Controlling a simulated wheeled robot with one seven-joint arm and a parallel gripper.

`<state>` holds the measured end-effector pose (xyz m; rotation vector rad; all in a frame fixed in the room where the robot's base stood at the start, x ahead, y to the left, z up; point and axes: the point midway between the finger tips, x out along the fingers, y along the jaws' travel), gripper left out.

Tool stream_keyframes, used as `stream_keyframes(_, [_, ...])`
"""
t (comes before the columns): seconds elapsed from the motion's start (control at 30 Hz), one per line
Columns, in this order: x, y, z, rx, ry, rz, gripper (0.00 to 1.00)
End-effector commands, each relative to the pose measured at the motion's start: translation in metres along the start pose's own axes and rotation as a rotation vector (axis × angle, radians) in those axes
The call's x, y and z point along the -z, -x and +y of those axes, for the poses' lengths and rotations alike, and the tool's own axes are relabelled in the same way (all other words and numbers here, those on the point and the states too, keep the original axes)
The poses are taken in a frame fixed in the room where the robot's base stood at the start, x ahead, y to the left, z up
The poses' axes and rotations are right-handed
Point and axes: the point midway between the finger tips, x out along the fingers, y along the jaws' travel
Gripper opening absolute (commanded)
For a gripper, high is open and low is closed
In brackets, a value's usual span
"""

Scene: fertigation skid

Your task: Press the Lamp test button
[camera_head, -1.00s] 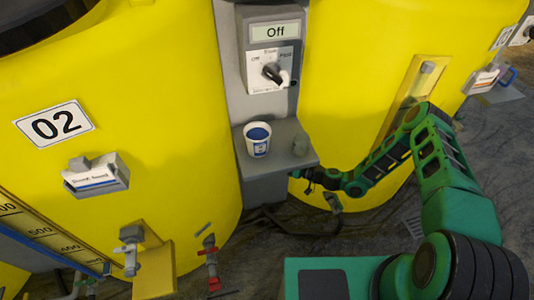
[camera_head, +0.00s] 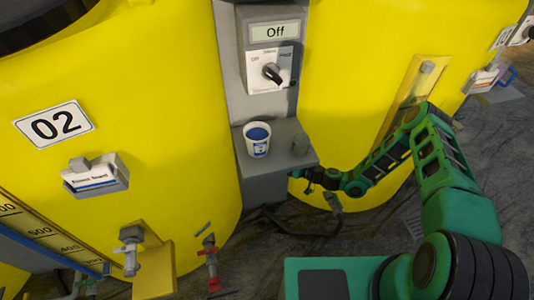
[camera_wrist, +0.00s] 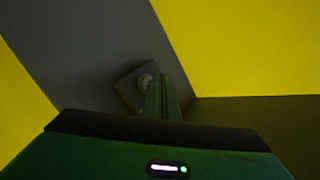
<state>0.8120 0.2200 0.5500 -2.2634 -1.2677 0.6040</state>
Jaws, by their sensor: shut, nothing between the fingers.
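A round pale button (camera_wrist: 145,80) on a dark square plate (camera_wrist: 128,92) shows in the wrist view, on the grey column (camera_wrist: 85,50). No label on it can be read, so I cannot tell whether it is the Lamp test button. My gripper (camera_wrist: 162,82) is shut and empty. Its fingers overlap the right side of the plate in the picture, close to the button; whether they touch is unclear. In the head view my gripper (camera_head: 298,175) is low beside the shelf's right front corner, and the button is hidden there.
Above is a selector box (camera_head: 268,75) with an "Off" display. Yellow tanks (camera_head: 345,90) stand both sides. Valves (camera_head: 211,260) stick out at lower left.

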Motion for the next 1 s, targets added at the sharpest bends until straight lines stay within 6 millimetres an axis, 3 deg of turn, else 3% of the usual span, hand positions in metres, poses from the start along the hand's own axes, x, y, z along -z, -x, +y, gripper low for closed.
stream_keyframes(1.0, [0.0063,-0.0076,0.0045,0.0,0.001,0.0,0.0])
